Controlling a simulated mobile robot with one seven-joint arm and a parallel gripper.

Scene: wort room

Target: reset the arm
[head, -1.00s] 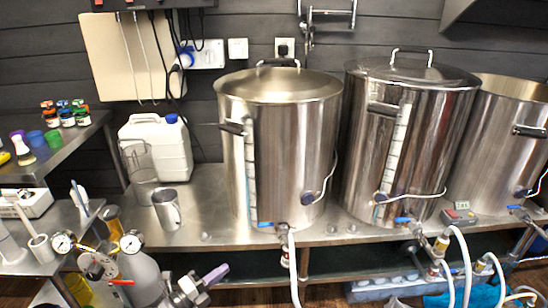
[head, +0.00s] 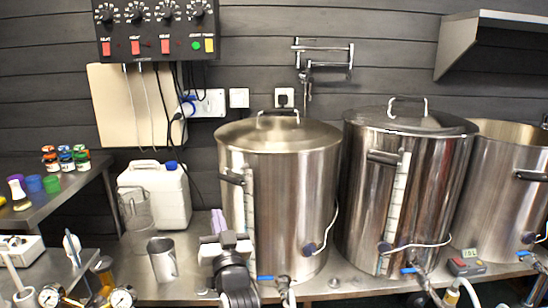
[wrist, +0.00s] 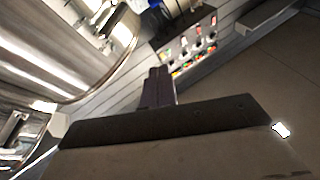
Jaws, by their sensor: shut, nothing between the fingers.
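My gripper (head: 218,222) has pale purple fingers and points up in the head view, in front of the left steel kettle (head: 285,190) and the bench behind it. Its fingers are together with nothing between them. In the wrist view, the dark closed fingers (wrist: 158,85) stick out beyond the broad dark gripper body, clear of any object. My dark wrist and forearm show below the gripper in the head view; the lower arm is out of frame.
A lidded middle kettle (head: 405,190) and an open right kettle (head: 495,200) stand on the steel bench. Left of my gripper are a metal jug (head: 162,259) and a white canister (head: 160,195). A control box (head: 155,30) hangs above. A shelf (head: 490,45) juts out at upper right.

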